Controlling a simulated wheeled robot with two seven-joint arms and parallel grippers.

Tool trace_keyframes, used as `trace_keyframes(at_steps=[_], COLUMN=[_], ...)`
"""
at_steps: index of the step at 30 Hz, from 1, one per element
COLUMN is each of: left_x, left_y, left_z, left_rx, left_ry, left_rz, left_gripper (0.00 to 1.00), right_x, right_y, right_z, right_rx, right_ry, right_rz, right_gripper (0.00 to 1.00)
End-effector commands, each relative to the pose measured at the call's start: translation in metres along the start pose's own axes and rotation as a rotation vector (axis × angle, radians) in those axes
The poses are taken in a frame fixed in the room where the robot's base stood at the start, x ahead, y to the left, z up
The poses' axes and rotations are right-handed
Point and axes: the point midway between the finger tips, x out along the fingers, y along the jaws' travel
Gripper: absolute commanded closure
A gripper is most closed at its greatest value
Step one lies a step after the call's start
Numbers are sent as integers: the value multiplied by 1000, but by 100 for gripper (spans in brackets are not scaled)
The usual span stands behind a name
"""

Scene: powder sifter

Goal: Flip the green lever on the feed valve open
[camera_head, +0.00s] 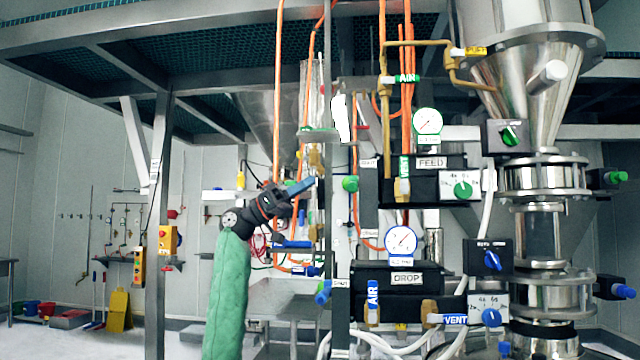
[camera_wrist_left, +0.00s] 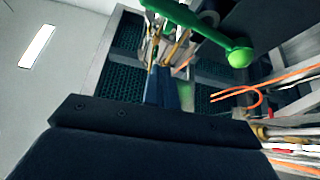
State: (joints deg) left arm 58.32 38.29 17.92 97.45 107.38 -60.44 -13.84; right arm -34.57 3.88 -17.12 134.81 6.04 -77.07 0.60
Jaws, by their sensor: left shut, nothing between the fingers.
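A green lever with a round ball end (camera_wrist_left: 240,57) crosses the top of the left wrist view, beyond my fingers. In the head view a green knob (camera_head: 350,184) sits left of the black box labelled FEED (camera_head: 430,162); it looks like the same lever, seen nearly end-on. My left gripper (camera_head: 312,182) is just left of that knob, its blue-grey fingers pointing right, with a small gap in the picture. It is shut and empty. Its fingers (camera_wrist_left: 172,90) also show in the left wrist view, below the lever. I cannot tell their exact depth from the lever.
Below the FEED box stands a DROP box (camera_head: 400,278) with a blue knob (camera_head: 322,292) at its left. Orange hoses and a grey frame post (camera_head: 158,220) are near my left arm. A steel hopper column (camera_head: 540,180) stands at the right. Floor at the left is mostly open.

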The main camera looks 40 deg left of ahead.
Motion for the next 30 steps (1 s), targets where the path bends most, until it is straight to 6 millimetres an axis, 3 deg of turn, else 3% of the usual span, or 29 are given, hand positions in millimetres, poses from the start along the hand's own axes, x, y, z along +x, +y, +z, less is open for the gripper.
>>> trace_keyframes(at_steps=[6,19,24,30], left_x=[-12,-10,-3,14], left_y=[-2,0,14,26], left_z=[1,-7,-50,-97], left_rx=[0,4,44,100], left_ry=[-2,1,-10,-88], left_rz=[1,2,-11,-51], left_gripper=[100,100,100,100], right_x=[7,3,-18,-38], right_y=[-4,-4,-8,3], right_z=[0,-3,-15,-27], right_rx=[-3,-3,-2,14], right_ry=[15,18,22,20], right_rz=[-11,-11,-8,18], right_gripper=[64,64,64,64])
